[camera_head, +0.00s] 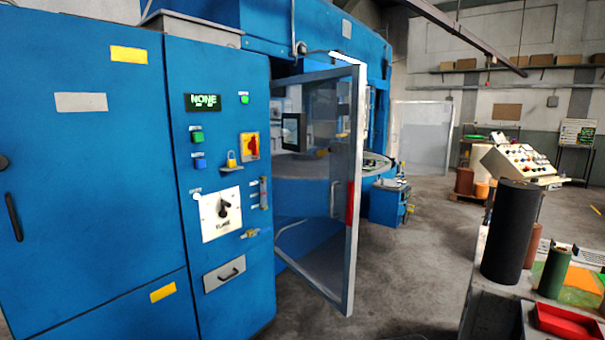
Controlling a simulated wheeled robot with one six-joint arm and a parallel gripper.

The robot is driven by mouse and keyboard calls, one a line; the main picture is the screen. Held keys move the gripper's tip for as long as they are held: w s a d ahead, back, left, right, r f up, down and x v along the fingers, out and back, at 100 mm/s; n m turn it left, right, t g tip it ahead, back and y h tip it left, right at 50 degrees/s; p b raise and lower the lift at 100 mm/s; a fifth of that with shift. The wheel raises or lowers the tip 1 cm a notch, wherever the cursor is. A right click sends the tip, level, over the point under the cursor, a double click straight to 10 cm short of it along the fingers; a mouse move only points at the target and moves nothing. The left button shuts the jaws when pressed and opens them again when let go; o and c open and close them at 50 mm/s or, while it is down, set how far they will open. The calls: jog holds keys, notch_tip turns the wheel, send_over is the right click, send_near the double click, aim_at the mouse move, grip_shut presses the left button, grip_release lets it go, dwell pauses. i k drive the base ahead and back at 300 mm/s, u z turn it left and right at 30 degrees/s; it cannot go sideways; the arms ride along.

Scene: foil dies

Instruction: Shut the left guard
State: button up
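The left guard (356,190) is a tall metal-framed door with clear panels on the blue machine. It stands swung open, out from the machine front into the aisle. A dark upright handle (335,199) and a red patch (350,203) show on its frame. Through the opening I see a round table (310,168) and a small dark screen (293,132). My gripper is not in view.
A blue control cabinet (225,180) stands just left of the guard. A bench (482,290) with a black cylinder (511,232), a green cylinder (553,272) and a red tray (568,325) is at the right. Grey floor (410,270) between them is clear. Another clear panel (424,138) stands farther back.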

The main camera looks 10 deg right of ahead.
aim_at(345, 165)
jog(key=u, duration=0.4)
jog(key=k, duration=1)
jog(key=u, duration=0.95)
jog(key=i, duration=2.4)
jog(key=z, duration=1.15)
jog(key=i, duration=1.05)
jog(key=z, duration=1.4)
jog(key=i, duration=0.45)
jog(key=z, duration=0.25)
jog(key=k, duration=0.45)
jog(key=u, duration=0.85)
jog(key=i, duration=0.45)
jog(key=z, duration=0.05)
